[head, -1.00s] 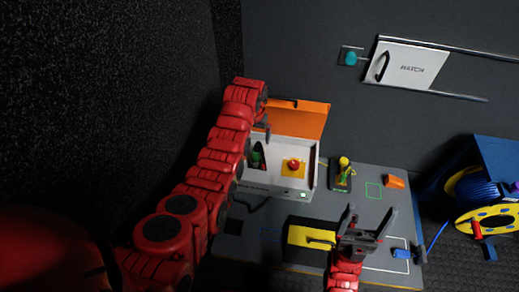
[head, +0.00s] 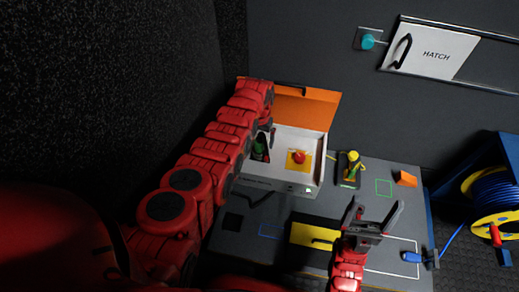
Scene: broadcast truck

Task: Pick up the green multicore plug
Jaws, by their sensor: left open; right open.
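The green plug (head: 259,148) stands at the left inside an open white box (head: 270,185); my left arm partly hides it. My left gripper (head: 269,134) is open at the box's left side, close to the green plug. Its fingers are small and dark here, and I cannot tell whether they touch the plug. My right gripper (head: 374,214) is open and empty over the front of the grey table, just right of a yellow block or panel (head: 310,235).
The box's orange lid (head: 310,105) stands open behind. A red button (head: 299,157) is inside. A yellow-topped lever (head: 352,165), an orange piece (head: 406,178) and a blue plug (head: 411,257) are further right. A cable reel (head: 490,195) stands right of the table (head: 345,200).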

